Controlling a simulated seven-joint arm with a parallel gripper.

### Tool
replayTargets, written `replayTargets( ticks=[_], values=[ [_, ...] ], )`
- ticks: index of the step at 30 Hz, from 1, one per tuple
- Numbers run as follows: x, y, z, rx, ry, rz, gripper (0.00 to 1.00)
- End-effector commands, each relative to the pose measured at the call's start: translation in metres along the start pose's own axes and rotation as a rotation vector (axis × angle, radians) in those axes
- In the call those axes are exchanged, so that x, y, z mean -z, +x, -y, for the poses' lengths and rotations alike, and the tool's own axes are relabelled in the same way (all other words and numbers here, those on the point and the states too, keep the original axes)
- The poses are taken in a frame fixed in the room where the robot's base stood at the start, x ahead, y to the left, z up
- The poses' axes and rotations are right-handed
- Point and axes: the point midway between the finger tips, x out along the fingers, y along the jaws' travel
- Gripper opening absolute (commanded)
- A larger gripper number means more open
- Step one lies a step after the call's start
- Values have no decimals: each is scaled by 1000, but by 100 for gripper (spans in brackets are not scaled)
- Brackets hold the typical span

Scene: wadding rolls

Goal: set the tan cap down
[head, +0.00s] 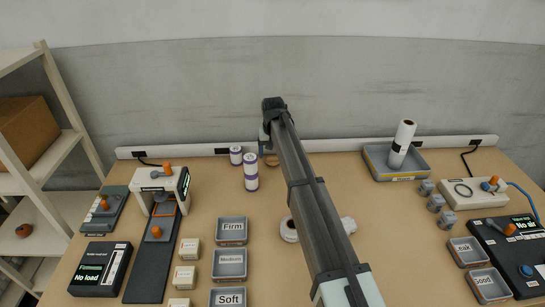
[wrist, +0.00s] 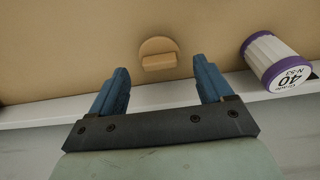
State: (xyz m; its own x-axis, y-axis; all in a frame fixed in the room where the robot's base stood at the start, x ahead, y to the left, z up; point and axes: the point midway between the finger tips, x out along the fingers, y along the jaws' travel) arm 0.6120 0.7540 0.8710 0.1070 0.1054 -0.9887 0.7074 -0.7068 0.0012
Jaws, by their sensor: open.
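The tan cap (wrist: 158,47), a round disc with a raised bar grip, lies on the tan table in the wrist view, bar side facing me. My gripper (wrist: 161,68) is open, with one blue finger on each side of the bar and a clear gap to both. Nothing is held. In the head view my gripper (head: 266,145) is at the back of the table and mostly hidden by my arm. A tan edge of the cap (head: 272,161) shows just below it.
The back rail (head: 350,145) is close behind. Labelled trays (head: 231,264) stand nearer. A blue-grey tray (head: 378,166) with a tilted white roll is right.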

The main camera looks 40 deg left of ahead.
Motion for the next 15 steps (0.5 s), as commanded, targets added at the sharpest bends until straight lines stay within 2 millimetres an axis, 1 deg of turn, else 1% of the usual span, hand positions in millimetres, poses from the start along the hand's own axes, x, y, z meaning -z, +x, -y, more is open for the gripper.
replayTargets(
  ticks=[1,6,12,15],
  values=[
    [0,-11,0,0,0,-2,80],
    [0,-44,0,0,0,-1,80],
    [0,-73,0,0,0,0,80],
    [0,-82,0,0,0,0,80]
  ],
)
